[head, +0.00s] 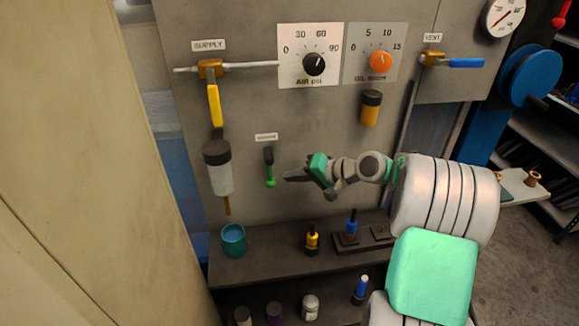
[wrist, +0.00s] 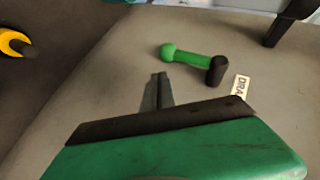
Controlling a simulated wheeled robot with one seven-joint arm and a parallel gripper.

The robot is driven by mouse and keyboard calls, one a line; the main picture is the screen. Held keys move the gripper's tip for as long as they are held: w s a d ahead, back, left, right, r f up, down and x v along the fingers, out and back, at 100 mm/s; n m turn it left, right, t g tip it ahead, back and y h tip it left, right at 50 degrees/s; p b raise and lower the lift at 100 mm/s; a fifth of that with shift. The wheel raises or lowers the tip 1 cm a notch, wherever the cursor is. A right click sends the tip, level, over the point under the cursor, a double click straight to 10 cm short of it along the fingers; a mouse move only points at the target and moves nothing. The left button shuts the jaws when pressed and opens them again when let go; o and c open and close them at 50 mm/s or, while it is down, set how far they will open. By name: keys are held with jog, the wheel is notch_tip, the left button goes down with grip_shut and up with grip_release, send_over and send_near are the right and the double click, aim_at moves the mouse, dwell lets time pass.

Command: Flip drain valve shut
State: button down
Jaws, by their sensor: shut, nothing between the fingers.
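The drain valve has a small green lever (head: 270,172) that hangs straight down from a dark pivot on the grey panel, below a small white label (head: 266,137). In the wrist view the green lever (wrist: 186,55) ends in a round knob, with the black pivot (wrist: 217,70) at its other end. The label (wrist: 241,86), cut off by my gripper body, reads "DRA". My gripper (head: 287,178) is shut and empty, just right of the lever's lower end, with a small gap in the picture. In the wrist view its fingertips (wrist: 158,78) show below the knob, apart from it.
A filter bowl (head: 218,172) hangs left of the lever, under the yellow supply lever (head: 214,106). A shelf (head: 280,264) below holds a teal cup (head: 233,240) and small bottles.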

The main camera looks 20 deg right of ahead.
jog(key=s+d+b, duration=0.2)
jog(key=s+d, duration=0.4)
jog(key=d, duration=0.3)
jog(key=shift+d, duration=0.25)
jog(key=shift+a+r, duration=0.1)
jog(key=s+a+n+g+h, duration=0.4)
jog(key=s+a+h, duration=0.15)
jog(key=a, duration=0.65)
jog(key=s+f+g+h, duration=0.1)
jog(key=s+f+h, duration=0.1)
jog(key=s, duration=1.2)
jog(key=shift+a+n+h, duration=0.2)
jog(key=shift+n+h, duration=0.2)
jog(key=shift+h, duration=0.35)
